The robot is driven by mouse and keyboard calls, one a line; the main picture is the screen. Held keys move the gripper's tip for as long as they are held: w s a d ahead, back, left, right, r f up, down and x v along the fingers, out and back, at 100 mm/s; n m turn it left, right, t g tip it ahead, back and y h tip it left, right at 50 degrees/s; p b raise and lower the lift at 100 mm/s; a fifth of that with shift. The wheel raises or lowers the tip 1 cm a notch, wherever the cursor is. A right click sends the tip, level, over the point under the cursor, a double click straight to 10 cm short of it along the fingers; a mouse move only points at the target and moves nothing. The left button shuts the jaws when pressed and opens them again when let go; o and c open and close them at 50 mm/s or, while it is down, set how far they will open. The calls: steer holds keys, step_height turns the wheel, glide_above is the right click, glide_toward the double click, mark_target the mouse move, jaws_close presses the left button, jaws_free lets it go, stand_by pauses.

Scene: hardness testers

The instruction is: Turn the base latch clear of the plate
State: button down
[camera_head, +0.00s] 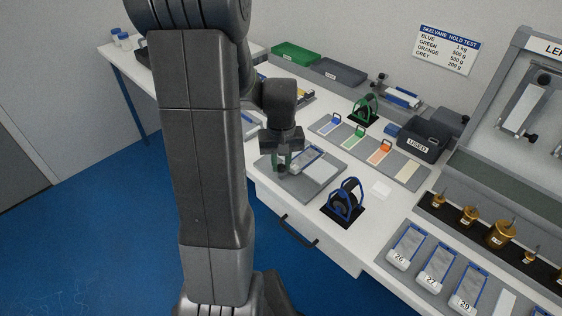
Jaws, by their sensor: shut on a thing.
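My gripper (284,165) points down over the left part of a grey tray (330,183) on the white bench. It is shut on a small part with green and dark bits beside its fingers, too small and too covered to make out well. A blue-edged plate (308,158) lies on the tray just right of my fingers, with a pale pad (321,172) beside it. I cannot pick out the base latch for certain or tell its angle to the plate; my fingers cover that spot.
A blue-framed tester (345,201) stands right of the tray, and a green-framed tester (364,110) stands farther back.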

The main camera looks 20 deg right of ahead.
mark_target(281, 166)
steer(key=shift+n, duration=1.7)
steer(key=c, duration=1.3)
jaws_free()
steer(key=shift+o, duration=0.2)
step_height(281, 166, up, 14)
steer(key=shift+p, duration=0.4)
steer(key=shift+f, duration=0.1)
